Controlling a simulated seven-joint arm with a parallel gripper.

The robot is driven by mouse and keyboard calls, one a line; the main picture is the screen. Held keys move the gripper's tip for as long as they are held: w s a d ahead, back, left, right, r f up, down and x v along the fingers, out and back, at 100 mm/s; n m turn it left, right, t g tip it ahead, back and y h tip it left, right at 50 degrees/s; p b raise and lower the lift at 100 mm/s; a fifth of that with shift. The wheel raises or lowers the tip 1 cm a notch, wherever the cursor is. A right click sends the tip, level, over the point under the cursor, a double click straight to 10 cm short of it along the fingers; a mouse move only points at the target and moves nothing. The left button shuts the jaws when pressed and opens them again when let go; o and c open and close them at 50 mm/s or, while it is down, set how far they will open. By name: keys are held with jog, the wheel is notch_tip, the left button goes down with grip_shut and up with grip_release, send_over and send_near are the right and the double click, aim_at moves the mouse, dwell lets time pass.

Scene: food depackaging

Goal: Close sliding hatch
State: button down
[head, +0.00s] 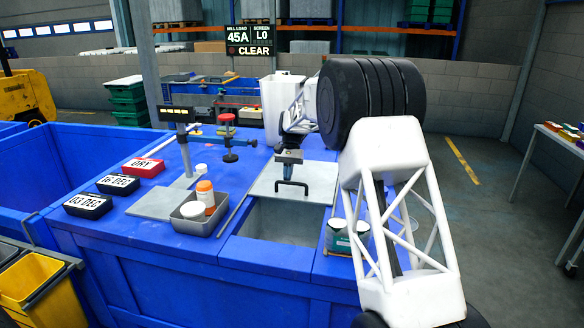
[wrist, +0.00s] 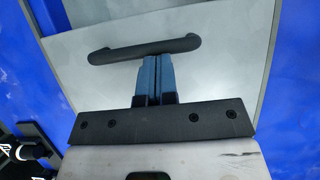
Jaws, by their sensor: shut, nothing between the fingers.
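The sliding hatch is a flat grey plate (head: 315,185) with a black bar handle (head: 292,186) near its front edge. It also fills the middle of the wrist view (wrist: 225,75). In front of it, part of a rectangular opening (head: 275,228) in the blue worktop is uncovered, with a pale interior. My gripper (head: 289,172) points down over the plate, behind the handle in the head view. Its blue fingers (wrist: 154,62) are shut and empty, close against the handle's (wrist: 145,48) middle. I cannot tell whether they touch it.
A metal tray (head: 184,224) with white and orange-lidded jars stands left of the opening. Cans (head: 345,238) stand to its right, partly behind my arm. Date blocks (head: 88,205) lie further left. A red-topped stand (head: 229,140) is behind. A thin rod lies beside the plate.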

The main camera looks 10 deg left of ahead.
jog(key=s, duration=2.3)
jog(key=shift+s+f, duration=0.15)
jog(key=shift+s, duration=0.1)
jog(key=w+r, duration=0.8)
jog(key=shift+w+r, duration=0.25)
jog(key=shift+w, duration=0.05)
